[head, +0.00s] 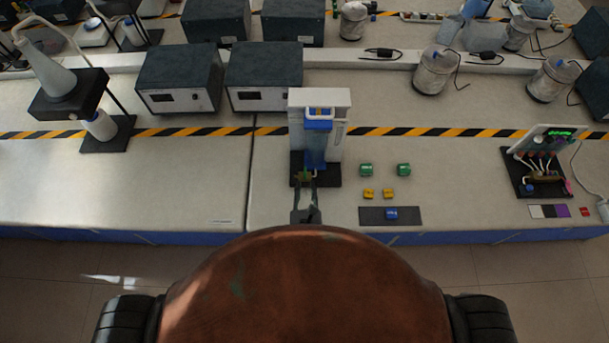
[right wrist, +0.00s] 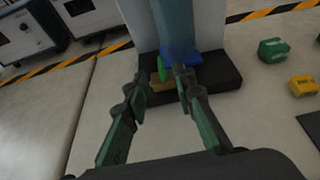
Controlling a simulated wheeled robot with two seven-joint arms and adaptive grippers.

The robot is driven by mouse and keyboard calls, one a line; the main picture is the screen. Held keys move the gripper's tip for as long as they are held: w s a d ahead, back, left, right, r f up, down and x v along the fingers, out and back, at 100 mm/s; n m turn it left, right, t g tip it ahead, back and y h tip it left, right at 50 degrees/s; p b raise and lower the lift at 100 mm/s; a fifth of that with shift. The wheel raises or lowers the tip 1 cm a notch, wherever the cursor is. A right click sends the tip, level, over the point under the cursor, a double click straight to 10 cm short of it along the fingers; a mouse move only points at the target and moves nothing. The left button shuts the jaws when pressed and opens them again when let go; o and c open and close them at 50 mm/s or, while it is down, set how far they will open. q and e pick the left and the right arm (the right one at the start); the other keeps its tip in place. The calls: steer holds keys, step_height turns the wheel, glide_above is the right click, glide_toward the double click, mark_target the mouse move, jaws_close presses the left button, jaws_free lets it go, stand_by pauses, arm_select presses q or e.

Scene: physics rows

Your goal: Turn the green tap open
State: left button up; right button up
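The green tap (right wrist: 161,68) shows in the right wrist view as a small upright green piece at the foot of a stand with a blue column (head: 316,155). In the head view the tap (head: 304,176) is small and partly hidden at the stand's front. My right gripper (head: 306,184) is in front of the stand. In the right wrist view its two fingers (right wrist: 160,84) are apart, with the tap showing between their tips. I cannot tell whether either finger touches it. My left gripper is not in view.
The stand has a white back panel (head: 338,105) and a dark base (head: 328,176). Right of it are green pieces (head: 366,170), yellow pieces (head: 368,194) and a blue piece (head: 391,214) on a dark plate. Grey instrument boxes (head: 263,78) stand behind. The bench left of the stand is clear.

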mark_target(305, 173)
steer(key=x, duration=0.3)
steer(key=f+x, duration=0.1)
steer(key=x, duration=0.3)
steer(key=shift+w+a+f, duration=0.1)
steer(key=shift+w, duration=0.05)
steer(key=shift+c, duration=0.5)
jaws_close()
